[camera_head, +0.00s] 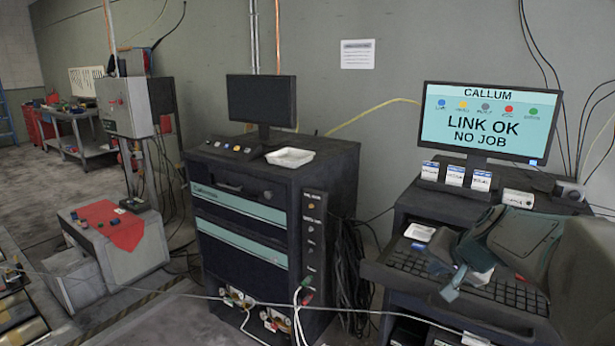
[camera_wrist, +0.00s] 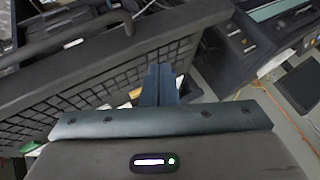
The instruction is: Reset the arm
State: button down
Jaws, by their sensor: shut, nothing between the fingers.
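My gripper (camera_head: 453,284) reaches in from the right in the head view, over the front of the keyboard desk (camera_head: 375,272). In the wrist view my gripper (camera_wrist: 158,84) shows its two blue-grey fingers pressed together with nothing between them. My arm and wrist cover part of the keyboard (camera_head: 410,262) and the right side of the desk. Whether the fingertips touch the desk cannot be told.
A monitor (camera_head: 486,122) reading "LINK OK NO JOB" stands behind the desk. Labelled boxes (camera_head: 455,176) sit below it. A dark cabinet (camera_head: 245,215) with a white tray (camera_head: 290,157) stands left. A cable (camera_head: 345,309) crosses in front. Floor (camera_head: 150,318) shows at lower left.

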jog(key=s+a+f+n+g, duration=0.2)
jog(key=s+a+f+n, duration=0.1)
jog(key=s, duration=0.8)
jog(key=s+a+f+n+g+h, duration=0.1)
jog(key=s+a+f+n+g, duration=0.2)
jog(key=s+a, duration=0.5)
jog(key=s+f+n, duration=0.1)
jog(key=s+f, duration=0.1)
jog(key=shift+s+a, duration=0.2)
jog(key=shift+s, duration=0.15)
